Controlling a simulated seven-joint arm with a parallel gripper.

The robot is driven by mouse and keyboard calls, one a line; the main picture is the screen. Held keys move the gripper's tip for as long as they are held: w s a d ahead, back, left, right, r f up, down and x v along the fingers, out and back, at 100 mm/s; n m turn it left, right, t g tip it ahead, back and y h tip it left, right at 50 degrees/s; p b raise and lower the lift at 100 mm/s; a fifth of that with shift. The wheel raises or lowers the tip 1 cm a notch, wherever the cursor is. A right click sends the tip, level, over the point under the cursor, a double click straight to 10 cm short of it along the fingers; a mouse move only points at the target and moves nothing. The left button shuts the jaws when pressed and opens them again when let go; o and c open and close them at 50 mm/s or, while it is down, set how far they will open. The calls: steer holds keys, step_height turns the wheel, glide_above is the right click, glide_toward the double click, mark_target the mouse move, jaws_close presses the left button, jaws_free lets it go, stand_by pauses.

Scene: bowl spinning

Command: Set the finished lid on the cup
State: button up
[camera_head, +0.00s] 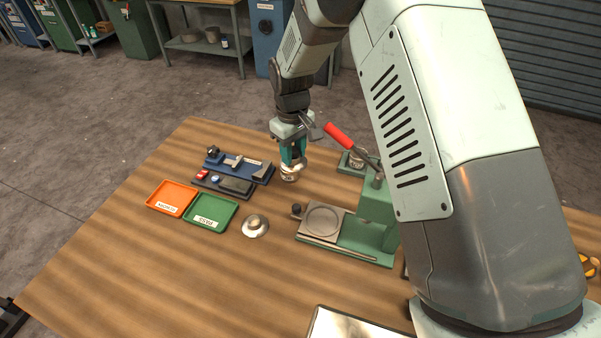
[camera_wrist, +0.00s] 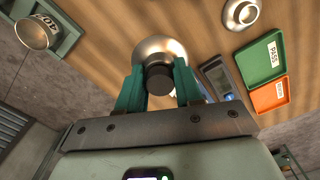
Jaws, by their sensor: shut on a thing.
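My gripper (camera_head: 293,160) is shut on the dark knob of a silver, domed lid (camera_head: 290,174) and holds it at the table's far side. In the wrist view the teal fingers (camera_wrist: 160,82) stand on either side of the knob, with the shiny lid (camera_wrist: 160,47) beyond. The cup (camera_head: 357,159) stands on a green base to the right of my gripper, partly behind the red lever. It also shows at the upper left of the wrist view as a metal cup (camera_wrist: 33,34) with a label. Lid and cup are apart.
A green press (camera_head: 375,215) with a red-handled lever (camera_head: 340,136) stands right of my gripper. A second silver piece (camera_head: 255,228) sits on the table (camera_head: 190,285). An orange tray (camera_head: 172,198), green tray (camera_head: 210,211) and blue fixture (camera_head: 240,167) are left. The front left is clear.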

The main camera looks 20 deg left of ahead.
steer(key=w+a+r, duration=0.3)
steer(key=w, duration=0.2)
step_height(320, 180, down, 7)
steer(key=shift+s+m, duration=0.2)
steer(key=shift+m, duration=0.1)
steer(key=shift+f, duration=1.35)
stand_by(1.8)
steer(key=o, duration=1.2)
steer(key=shift+r, duration=4)
